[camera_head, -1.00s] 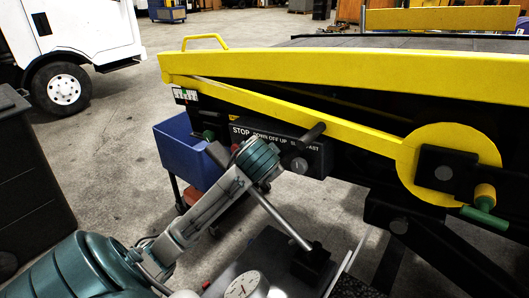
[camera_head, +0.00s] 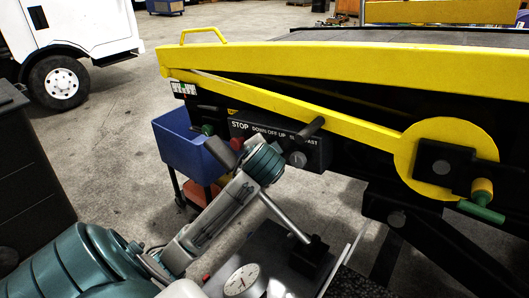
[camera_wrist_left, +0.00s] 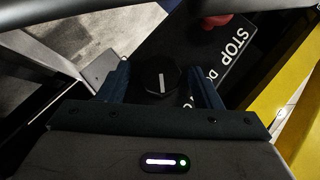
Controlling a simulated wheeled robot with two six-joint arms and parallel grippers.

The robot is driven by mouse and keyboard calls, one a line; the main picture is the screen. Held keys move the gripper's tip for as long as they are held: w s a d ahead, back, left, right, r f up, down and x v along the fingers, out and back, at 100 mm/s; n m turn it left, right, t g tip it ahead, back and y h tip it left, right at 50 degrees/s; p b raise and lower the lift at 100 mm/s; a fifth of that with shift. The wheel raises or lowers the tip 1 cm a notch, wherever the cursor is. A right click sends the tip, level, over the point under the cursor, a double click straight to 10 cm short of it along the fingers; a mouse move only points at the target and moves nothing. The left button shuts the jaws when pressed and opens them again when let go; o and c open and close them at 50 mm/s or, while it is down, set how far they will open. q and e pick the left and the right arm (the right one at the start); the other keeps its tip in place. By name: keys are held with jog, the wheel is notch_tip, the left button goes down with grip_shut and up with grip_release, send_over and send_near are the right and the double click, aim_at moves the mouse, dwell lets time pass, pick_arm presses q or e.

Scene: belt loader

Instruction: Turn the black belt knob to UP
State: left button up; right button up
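The black belt knob (camera_wrist_left: 163,80) shows in the left wrist view, round with a white mark that stands nearly upright in the picture. It lies between the two blue fingers of my left gripper (camera_wrist_left: 160,84). The fingers are apart, with a small gap on the left side; contact on the right side I cannot tell. In the head view my left wrist hides the knob, below the DOWN OFF UP lettering on the black control panel (camera_head: 318,152). I cannot tell which setting the mark points at. My right gripper is not in view.
A red stop button (camera_head: 237,143) sits left of my wrist, by the STOP lettering. A grey speed knob (camera_head: 298,159) is to the right. A yellow bar (camera_head: 330,118) crosses above the panel. A blue bin (camera_head: 180,145) stands left, and a dial gauge (camera_head: 243,281) is below.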

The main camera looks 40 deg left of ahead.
pick_arm(q)
jog(key=v, duration=1.1)
jog(key=shift+p, duration=0.35)
jog(key=shift+f, duration=0.15)
